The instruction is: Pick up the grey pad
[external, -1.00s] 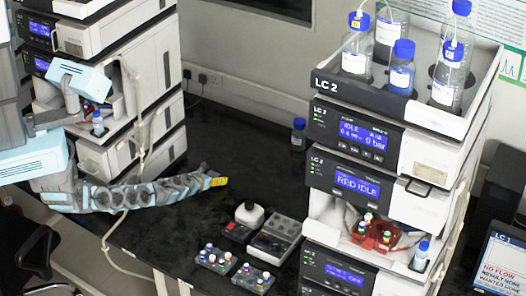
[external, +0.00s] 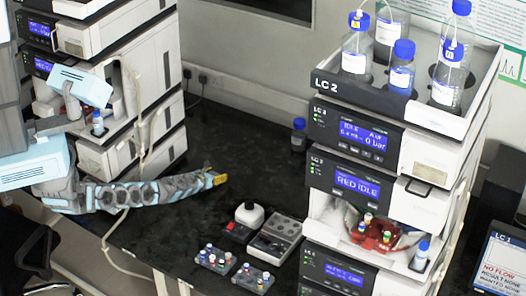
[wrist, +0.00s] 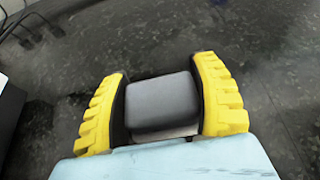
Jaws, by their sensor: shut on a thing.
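The grey pad (wrist: 162,101) is a dark, rounded block between the yellow fingers of my gripper (wrist: 162,92) in the wrist view. The fingers are shut on it, one on each side. In the external view my gripper (external: 214,180) is over the left part of the black bench, and the pad is too small there to make out clearly. I cannot tell how far the pad is above the bench.
The black bench (external: 200,130) is bare around my gripper. To the right are a white round-topped device (external: 250,213), a grey box (external: 275,237) and vial racks (external: 216,259). The LC 2 stack (external: 355,185) stands beyond them. A blue-capped bottle (external: 298,135) stands at the back.

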